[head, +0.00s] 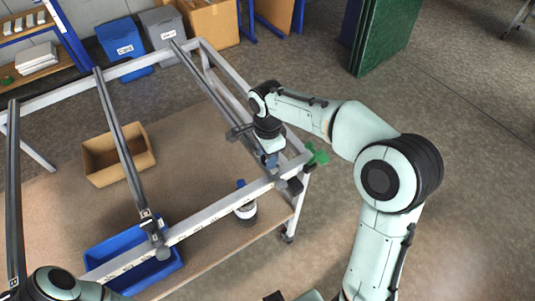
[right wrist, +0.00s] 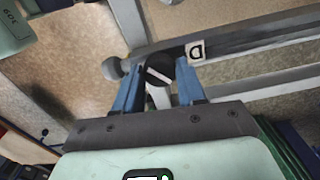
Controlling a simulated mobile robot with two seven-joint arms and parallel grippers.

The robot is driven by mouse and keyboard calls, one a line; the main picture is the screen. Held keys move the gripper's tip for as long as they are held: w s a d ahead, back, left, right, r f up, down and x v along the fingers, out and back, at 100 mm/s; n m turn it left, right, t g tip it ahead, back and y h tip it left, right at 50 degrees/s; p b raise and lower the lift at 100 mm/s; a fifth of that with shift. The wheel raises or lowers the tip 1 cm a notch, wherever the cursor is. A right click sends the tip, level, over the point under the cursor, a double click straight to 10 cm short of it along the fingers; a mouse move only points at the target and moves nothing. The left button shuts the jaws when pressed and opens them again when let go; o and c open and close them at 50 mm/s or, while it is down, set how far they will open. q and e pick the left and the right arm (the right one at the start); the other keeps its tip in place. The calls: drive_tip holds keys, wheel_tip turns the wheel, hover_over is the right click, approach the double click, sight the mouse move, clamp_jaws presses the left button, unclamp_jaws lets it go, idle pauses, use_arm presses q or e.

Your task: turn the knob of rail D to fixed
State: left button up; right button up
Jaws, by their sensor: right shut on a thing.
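Rail D (head: 208,88) is a dark rail across the grey metal frame, running from the back edge to the front right. Its white D label (right wrist: 196,52) shows in the right wrist view beside the knob. The knob (right wrist: 159,70) is black and round with a white line slanting across its face; no position marking beside it is legible. My right gripper (right wrist: 157,88) has its blue fingers on either side of the knob, shut on it. In the head view my right gripper (head: 271,160) reaches down to the rail's front end and hides the knob. My left gripper is not in view.
Two other rails (head: 122,135) (head: 13,190) cross the frame (head: 200,217) to the left. A green panel (head: 388,35) stands behind at right.

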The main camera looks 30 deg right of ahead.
drive_tip(key=m, duration=0.4)
drive_tip(key=shift+m, duration=0.3)
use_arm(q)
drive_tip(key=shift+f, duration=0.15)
use_arm(e)
drive_tip(key=shift+m, duration=1.8)
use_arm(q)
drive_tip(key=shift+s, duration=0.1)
use_arm(e)
drive_tip(key=o, duration=1.1)
drive_tip(key=shift+c, duration=0.2)
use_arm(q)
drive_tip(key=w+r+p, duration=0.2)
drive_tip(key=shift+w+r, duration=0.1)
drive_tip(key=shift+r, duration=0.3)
use_arm(e)
wheel_tip(320, 180, up, 14)
drive_tip(key=shift+f, duration=0.25)
drive_tip(key=shift+f, duration=0.1)
